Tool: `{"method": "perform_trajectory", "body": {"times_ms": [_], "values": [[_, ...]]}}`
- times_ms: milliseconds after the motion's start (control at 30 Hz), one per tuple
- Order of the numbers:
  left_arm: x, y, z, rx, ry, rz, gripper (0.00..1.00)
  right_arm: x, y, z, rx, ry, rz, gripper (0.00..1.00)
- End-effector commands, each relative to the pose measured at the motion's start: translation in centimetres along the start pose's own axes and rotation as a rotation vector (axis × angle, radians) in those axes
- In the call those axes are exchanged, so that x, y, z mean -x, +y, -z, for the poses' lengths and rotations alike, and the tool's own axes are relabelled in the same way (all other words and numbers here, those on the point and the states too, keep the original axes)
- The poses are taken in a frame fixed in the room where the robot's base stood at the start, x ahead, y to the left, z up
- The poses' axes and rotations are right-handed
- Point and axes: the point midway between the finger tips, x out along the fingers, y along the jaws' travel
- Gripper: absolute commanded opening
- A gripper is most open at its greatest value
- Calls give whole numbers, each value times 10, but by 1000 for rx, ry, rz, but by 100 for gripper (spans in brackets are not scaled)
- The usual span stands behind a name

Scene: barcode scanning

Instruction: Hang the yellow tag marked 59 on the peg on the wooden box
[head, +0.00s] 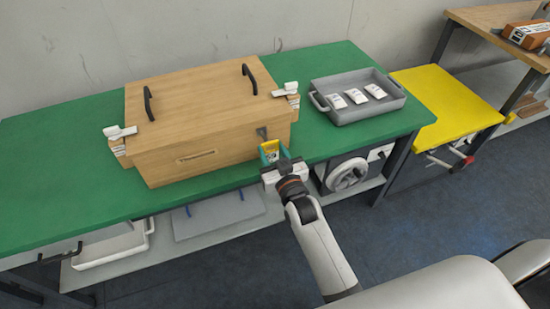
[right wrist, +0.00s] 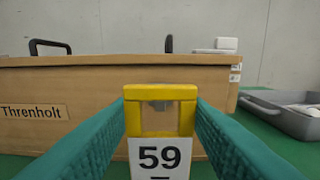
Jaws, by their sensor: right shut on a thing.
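The wooden box (head: 200,135) stands on the green table. Its dark peg (head: 262,132) sticks out near the right end of the front face. My right gripper (head: 271,153) is in front of the box, shut on the yellow tag (head: 269,146). In the right wrist view the tag (right wrist: 159,88) is upright between the teal fingers, with its white face reading 59 (right wrist: 160,158) below the yellow frame. The grey peg (right wrist: 160,106) shows through the upper part of the frame's opening. I cannot tell whether the peg passes through it. My left gripper is not in view.
A grey tray (head: 355,97) with white packets stands right of the box. The box has black handles on top and white clamps at its corners. A yellow-topped stand (head: 445,100) is further right. The green table (head: 50,150) is clear at the left.

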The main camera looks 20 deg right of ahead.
Motion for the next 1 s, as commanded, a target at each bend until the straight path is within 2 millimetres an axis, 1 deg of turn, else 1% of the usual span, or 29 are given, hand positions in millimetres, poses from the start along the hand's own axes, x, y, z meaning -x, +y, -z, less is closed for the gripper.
{"method": "perform_trajectory", "body": {"times_ms": [33, 567, 800, 1000], "values": [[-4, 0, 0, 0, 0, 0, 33, -4, 0, 2, 0, -1, 0, 21], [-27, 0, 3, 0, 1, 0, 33, -35, 0, 5, 0, -1, 0, 21], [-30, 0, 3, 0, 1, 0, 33, -44, 0, 9, 0, 1, 0, 21], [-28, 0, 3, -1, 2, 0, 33, -48, 0, 10, -1, 1, 0, 21]]}}
